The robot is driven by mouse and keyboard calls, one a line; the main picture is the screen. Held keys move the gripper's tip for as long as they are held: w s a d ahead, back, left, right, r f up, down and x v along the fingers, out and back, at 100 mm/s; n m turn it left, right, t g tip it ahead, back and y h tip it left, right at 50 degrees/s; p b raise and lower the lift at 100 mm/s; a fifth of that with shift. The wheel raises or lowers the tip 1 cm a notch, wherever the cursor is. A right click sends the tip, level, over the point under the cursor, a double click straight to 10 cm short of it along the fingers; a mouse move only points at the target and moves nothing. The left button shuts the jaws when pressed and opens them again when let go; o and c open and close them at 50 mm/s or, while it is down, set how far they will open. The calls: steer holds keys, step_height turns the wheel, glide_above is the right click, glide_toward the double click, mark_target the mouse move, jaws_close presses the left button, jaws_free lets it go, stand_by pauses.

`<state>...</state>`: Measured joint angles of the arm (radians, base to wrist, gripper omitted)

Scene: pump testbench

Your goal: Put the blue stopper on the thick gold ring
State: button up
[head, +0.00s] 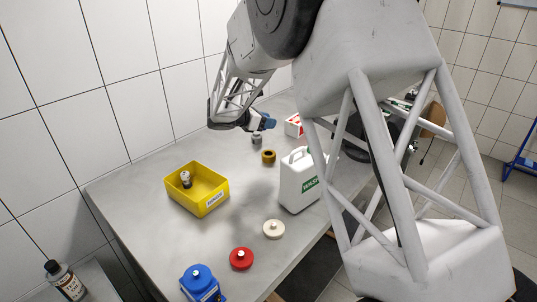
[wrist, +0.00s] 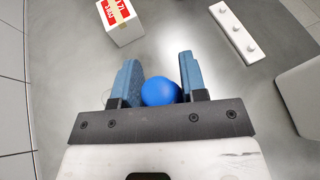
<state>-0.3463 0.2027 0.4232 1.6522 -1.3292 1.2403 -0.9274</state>
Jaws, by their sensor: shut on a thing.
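The blue stopper (wrist: 160,91) shows as a round blue shape between the two blue fingers in the wrist view. My gripper (wrist: 160,85) is shut on it. In the head view my gripper (head: 266,122) is over the back part of the table, fingers pointing right, and the stopper cannot be told apart from the blue fingers. The thick gold ring (head: 268,156) lies on the table, lower in the picture than my gripper and apart from it. The ring does not show in the wrist view.
A small grey piece (head: 256,138) stands just behind the ring. A white jug (head: 300,183) is to its right, a yellow bin (head: 207,205) to its left. A red-and-white box (head: 293,126) is behind. White (head: 273,229) and red (head: 241,259) discs and a blue container (head: 199,283) are in front.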

steer(key=shift+s+d+m+g, duration=0.25)
steer(key=shift+d+m+g, duration=0.15)
steer(key=shift+d, duration=0.55)
steer(key=shift+f, duration=0.1)
glide_above(272, 152)
steer(key=shift+s+f, duration=0.1)
steer(key=shift+f, duration=2.95)
steer(key=shift+f+h, duration=0.3)
steer(key=shift+f, duration=1.55)
steer(key=shift+f, duration=0.15)
steer(key=o, duration=0.9)
